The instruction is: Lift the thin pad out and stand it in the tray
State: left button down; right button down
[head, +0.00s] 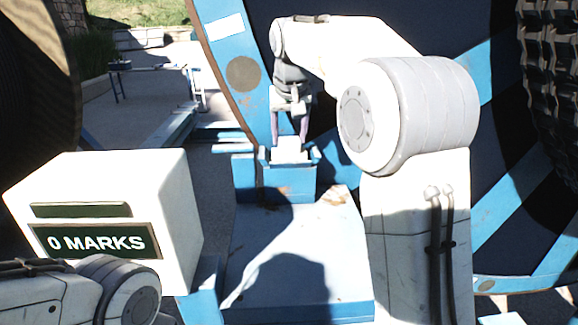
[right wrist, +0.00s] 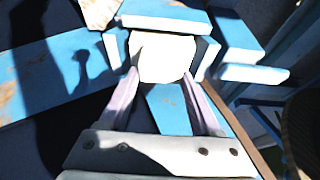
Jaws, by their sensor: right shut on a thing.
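A white pad (head: 291,156) is between the fingers of my right gripper (head: 291,141), at a blue bracket (head: 275,180) in front of the big reel. In the right wrist view the pad (right wrist: 162,58) shows its pale broad face between the two purple-grey fingertips (right wrist: 163,74), with blue blocks (right wrist: 165,20) close around it. My right gripper is shut on the pad. I cannot tell how deep the pad sits in the bracket. My left arm shows at the lower left; its gripper is out of view. I cannot make out a tray for certain.
A white box (head: 165,200) with a slot and a "0 MARKS" sign stands at the left. A pale, worn, flat surface (head: 290,262) lies in front of the bracket, partly shadowed. The large blue and black reel (head: 236,45) rises close behind.

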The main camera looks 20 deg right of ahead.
jog(key=shift+r, duration=0.25)
jog(key=shift+r, duration=0.4)
notch_tip(320, 180, up, 7)
jog(key=shift+p, duration=0.9)
notch_tip(320, 180, up, 10)
jog(key=p, duration=0.6)
jog(key=shift+r, duration=0.1)
